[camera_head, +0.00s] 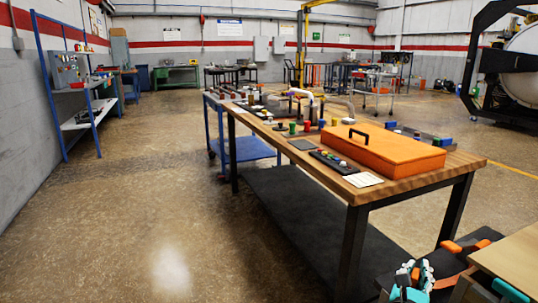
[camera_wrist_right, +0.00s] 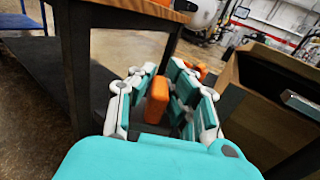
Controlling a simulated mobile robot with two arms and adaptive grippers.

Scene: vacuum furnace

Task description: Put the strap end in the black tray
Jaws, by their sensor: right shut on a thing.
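My right gripper (camera_head: 415,276) is low at the bottom right of the head view, beside the near end of the workbench. It also shows in the right wrist view (camera_wrist_right: 155,95), its teal and white fingers shut on an orange block-like piece (camera_wrist_right: 157,101). This appears to be the strap end; the fingers hide part of it. A narrow black tray (camera_head: 322,156) with small coloured parts lies on the bench top, left of the orange case. The gripper is apart from this tray and lower than the bench top. My left gripper is not in view.
The wooden workbench (camera_head: 408,182) carries a large orange case (camera_head: 385,150), a white card (camera_head: 362,180) and several small items. A dark lower shelf (camera_head: 310,215) lies beneath. The floor at left is clear.

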